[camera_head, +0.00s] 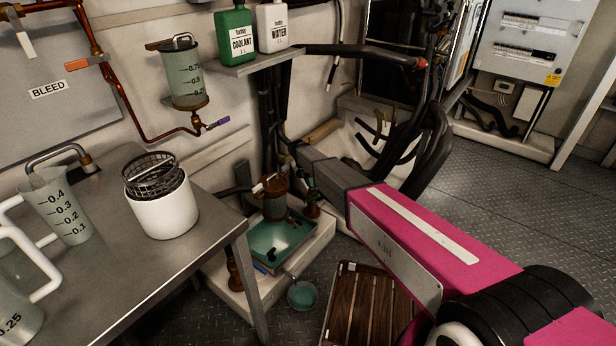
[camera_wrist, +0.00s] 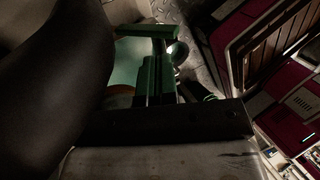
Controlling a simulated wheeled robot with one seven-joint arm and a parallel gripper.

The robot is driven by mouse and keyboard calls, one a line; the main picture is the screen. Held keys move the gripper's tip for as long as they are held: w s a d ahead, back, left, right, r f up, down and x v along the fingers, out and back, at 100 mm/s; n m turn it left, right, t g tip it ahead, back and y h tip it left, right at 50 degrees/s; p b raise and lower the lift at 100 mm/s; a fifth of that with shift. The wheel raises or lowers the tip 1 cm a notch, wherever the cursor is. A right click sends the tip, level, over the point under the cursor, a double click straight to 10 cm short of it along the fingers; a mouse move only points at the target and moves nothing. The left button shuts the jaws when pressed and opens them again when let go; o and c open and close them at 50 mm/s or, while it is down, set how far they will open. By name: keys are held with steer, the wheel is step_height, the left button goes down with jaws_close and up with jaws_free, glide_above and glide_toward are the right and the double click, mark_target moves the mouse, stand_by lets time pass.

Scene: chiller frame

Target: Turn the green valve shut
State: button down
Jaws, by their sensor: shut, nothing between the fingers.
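In the wrist view a green bar-shaped handle (camera_wrist: 156,31), which looks like the green valve's handle, lies across the tips of my gripper (camera_wrist: 154,62). The fingers look closed together with nothing held between them. Whether the tips touch the handle is not clear. A smaller green piece (camera_wrist: 206,92) shows at the right of the fingers, partly hidden by the dark plate. In the head view the end of my arm is low beside a brown canister (camera_head: 273,199) above a teal-filled tray (camera_head: 318,232). My fingers and the green handle cannot be made out clearly there.
A steel table (camera_head: 215,222) with a white pot (camera_head: 165,217) and clear jugs (camera_head: 62,208) stands at left. A small bowl (camera_head: 302,295) and a wooden slatted platform (camera_head: 362,305) are low in front. Dark hoses (camera_head: 432,150) hang behind my arm. Open floor lies at right.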

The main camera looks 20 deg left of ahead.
steer(key=shift+x, duration=1.95)
